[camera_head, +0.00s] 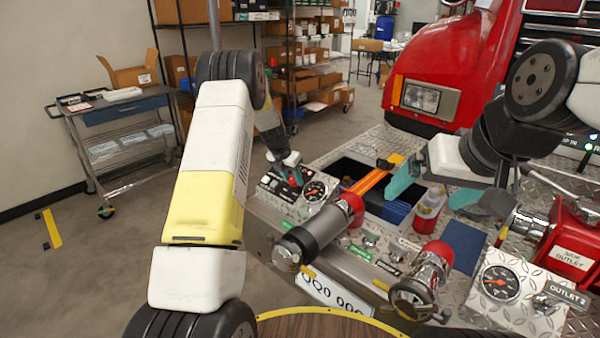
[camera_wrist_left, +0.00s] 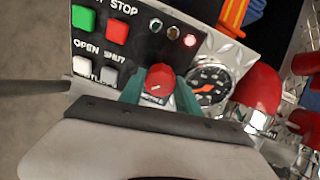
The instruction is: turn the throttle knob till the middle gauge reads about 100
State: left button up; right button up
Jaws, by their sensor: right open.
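The red throttle knob (camera_wrist_left: 160,82) sits on the black control panel (camera_wrist_left: 100,55), with a light mark on its top. My left gripper (camera_wrist_left: 161,96) has its teal fingers close on both sides of the knob and looks shut on it. The knob is small in the head view (camera_head: 294,179), below my left gripper (camera_head: 287,166). A round gauge (camera_wrist_left: 209,82) with a red needle is just right of the knob, also visible in the head view (camera_head: 315,190); its reading is too small to tell. My right gripper (camera_head: 436,190) is open and empty over the truck deck.
Another gauge (camera_head: 500,283) is at lower right beside a red side outlet (camera_head: 574,247). Chrome outlets with red collars (camera_head: 437,254) stick out in front. Green START and red STOP buttons (camera_wrist_left: 117,31) are near the knob.

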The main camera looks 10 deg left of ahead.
pick_arm(q)
grip_shut()
